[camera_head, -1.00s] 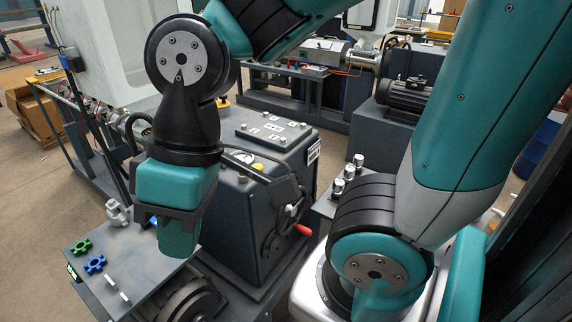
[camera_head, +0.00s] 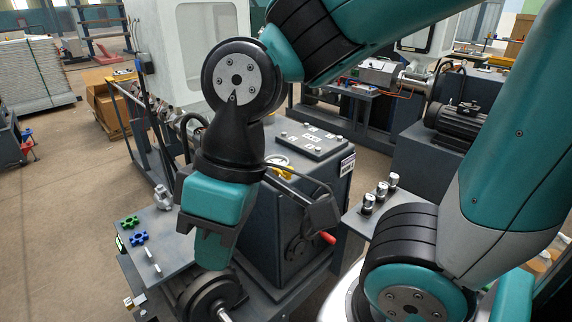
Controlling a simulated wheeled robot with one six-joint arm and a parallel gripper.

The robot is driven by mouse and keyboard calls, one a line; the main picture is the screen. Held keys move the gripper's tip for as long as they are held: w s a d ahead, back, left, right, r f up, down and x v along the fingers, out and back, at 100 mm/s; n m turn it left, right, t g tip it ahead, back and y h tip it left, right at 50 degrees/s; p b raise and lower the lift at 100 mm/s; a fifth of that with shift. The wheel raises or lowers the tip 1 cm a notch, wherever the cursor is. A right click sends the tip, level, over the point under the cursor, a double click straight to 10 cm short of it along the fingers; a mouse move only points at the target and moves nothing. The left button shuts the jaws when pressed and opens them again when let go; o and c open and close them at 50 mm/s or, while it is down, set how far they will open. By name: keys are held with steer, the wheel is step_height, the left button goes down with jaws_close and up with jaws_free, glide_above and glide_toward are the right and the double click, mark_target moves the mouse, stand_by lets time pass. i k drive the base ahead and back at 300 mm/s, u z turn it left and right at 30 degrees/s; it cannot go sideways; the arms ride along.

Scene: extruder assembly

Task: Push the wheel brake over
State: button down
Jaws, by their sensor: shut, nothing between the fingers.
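A dark handwheel with a red handle (camera_head: 327,238) is on the side of the dark blue cabinet (camera_head: 262,235). A dark angular block (camera_head: 322,212) shows at its rim; I cannot tell whether this is the wheel brake. My gripper (camera_head: 214,255) hangs at the end of the teal and black wrist, left of the handwheel in the picture, and appears shut and empty. Its fingertips are not clear from this side. No contact between it and the handwheel is visible. My wrist covers the cabinet's left part.
A grey table (camera_head: 168,235) at left holds a green part (camera_head: 129,222), a blue part (camera_head: 138,239) and pale pins. A dark roller (camera_head: 207,297) lies low beneath my gripper. A small shelf with several knobs (camera_head: 381,192) stands right of the cabinet. Open floor lies at left.

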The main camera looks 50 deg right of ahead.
mark_target(277, 172)
steer(key=u, duration=0.75)
steer(key=i, duration=0.45)
steer(key=z, duration=1.5)
